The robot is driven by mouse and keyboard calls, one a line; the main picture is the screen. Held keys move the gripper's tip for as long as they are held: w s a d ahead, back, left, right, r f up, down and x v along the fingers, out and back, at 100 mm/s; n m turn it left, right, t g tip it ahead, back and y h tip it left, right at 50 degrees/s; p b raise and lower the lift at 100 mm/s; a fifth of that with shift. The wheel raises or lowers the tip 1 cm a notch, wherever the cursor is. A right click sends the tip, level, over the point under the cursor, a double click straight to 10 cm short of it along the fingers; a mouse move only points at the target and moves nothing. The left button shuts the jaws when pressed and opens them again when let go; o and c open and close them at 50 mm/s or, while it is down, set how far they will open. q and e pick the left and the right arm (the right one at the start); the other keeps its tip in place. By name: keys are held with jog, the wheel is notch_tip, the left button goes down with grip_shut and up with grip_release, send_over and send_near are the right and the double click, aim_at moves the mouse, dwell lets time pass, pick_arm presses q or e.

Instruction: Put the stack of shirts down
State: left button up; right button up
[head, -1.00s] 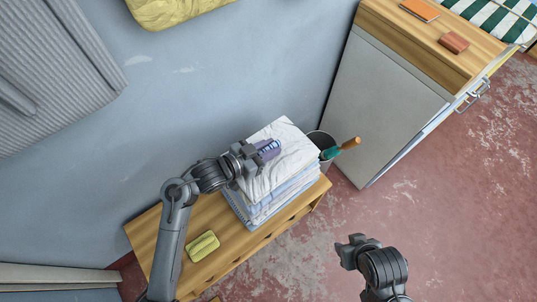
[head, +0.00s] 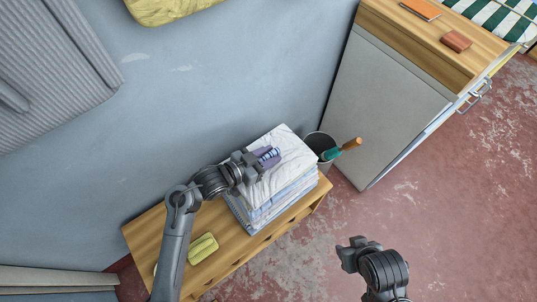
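The stack of folded shirts (head: 286,165), white on top with pale blue layers below, is at the right end of a wooden bench (head: 143,232). It appears to rest on the bench top, though its underside is hidden. My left gripper (head: 268,158) is at the upper left part of the stack, in front of its top. A small purple and blue striped patch shows at its fingertips; I cannot tell what it is or whether the fingers are closed on anything. My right gripper (head: 347,252) is over the floor at lower right, away from the stack, with nothing visible in it.
A yellow-green block (head: 203,248) lies on the bench left of the stack. A dark bin (head: 318,143) holding a green tool with a wooden handle stands just behind the stack's right side. A grey cabinet (head: 385,110) stands further right. Red floor is open at lower right.

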pick_arm(q)
jog(key=shift+o, duration=1.2)
jog(key=shift+r, duration=0.1)
jog(key=shift+a+r, duration=0.1)
jog(key=shift+a, duration=0.05)
jog(key=p+v, duration=0.3)
jog(key=v, duration=0.8)
jog(key=s+a+f+n+y, duration=0.5)
jog(key=s+a+y, duration=0.1)
jog(key=a+y, duration=0.25)
jog(key=s+a+n+g+y, duration=0.3)
jog(key=s+a+g, duration=0.2)
jog(key=s, duration=0.8)
jog(key=shift+s+f+n, duration=0.3)
jog(key=shift+f+n, duration=0.05)
jog(key=shift+n, duration=0.05)
